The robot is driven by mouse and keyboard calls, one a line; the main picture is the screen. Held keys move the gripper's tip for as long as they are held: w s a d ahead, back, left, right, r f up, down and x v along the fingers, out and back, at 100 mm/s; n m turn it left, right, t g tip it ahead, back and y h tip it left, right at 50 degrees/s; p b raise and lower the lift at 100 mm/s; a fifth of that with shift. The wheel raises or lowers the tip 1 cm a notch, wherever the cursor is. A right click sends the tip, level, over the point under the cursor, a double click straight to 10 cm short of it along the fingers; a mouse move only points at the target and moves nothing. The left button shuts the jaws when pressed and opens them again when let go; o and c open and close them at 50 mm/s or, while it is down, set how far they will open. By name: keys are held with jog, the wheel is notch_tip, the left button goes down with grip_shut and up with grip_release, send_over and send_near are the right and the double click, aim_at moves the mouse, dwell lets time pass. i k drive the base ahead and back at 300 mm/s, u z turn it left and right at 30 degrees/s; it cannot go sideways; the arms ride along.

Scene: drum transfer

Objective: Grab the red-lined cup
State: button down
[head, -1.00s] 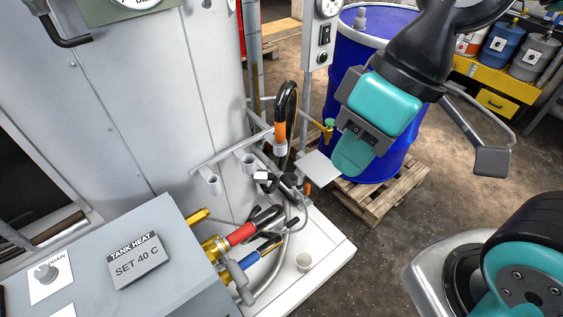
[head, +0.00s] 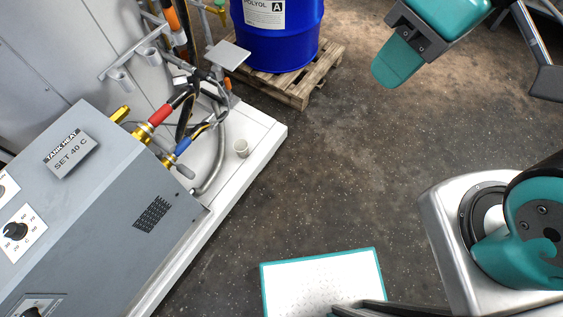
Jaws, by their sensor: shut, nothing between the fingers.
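No other cup shows clearly. My gripper (head: 398,64), with teal and dark grey parts, is at the upper right, well to the right of the cup and apart from it. It is shut and empty.
The grey control box (head: 110,215) stands left of the cup. Red and blue handled hoses (head: 178,148) lie close beside it. A blue drum (head: 277,40) stands on a wooden pallet (head: 310,75) behind. A teal-edged white panel (head: 322,283) is at the bottom. Dark floor (head: 340,170) between is clear.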

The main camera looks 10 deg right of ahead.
aim_at(240, 145)
jog(key=u, duration=0.95)
jog(key=i, duration=0.9)
jog(key=u, duration=0.4)
